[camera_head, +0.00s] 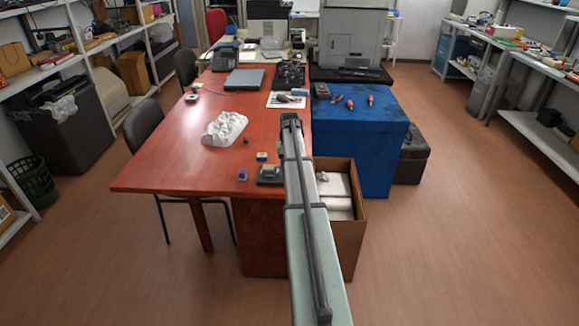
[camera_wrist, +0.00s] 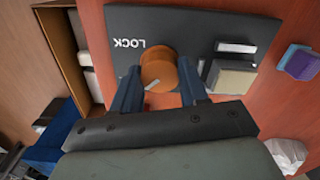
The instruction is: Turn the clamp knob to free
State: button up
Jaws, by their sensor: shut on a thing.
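The clamp knob (camera_wrist: 158,70) is a round orange-brown knob on a dark plate (camera_wrist: 196,29) in the wrist view. A short white mark shows on the knob's lower side, and the word LOCK is printed upside down on the plate to its upper left. My gripper (camera_wrist: 159,84) has its two blue fingers on either side of the knob and is shut on it. The plate also carries a beige block beside a pale bar, right of the knob. In the head view the dark device (camera_head: 269,174) sits at the table's front edge, partly hidden by my arm; the knob is not distinguishable there.
An open cardboard box (camera_head: 352,240) stands right of the table front, before a blue-covered stand (camera_head: 365,150).

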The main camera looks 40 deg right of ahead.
jog(key=o, duration=1.1)
jog(key=shift+c, duration=0.2)
jog(key=shift+r, duration=0.1)
notch_tip(320, 180, up, 14)
jog(key=shift+f, duration=0.2)
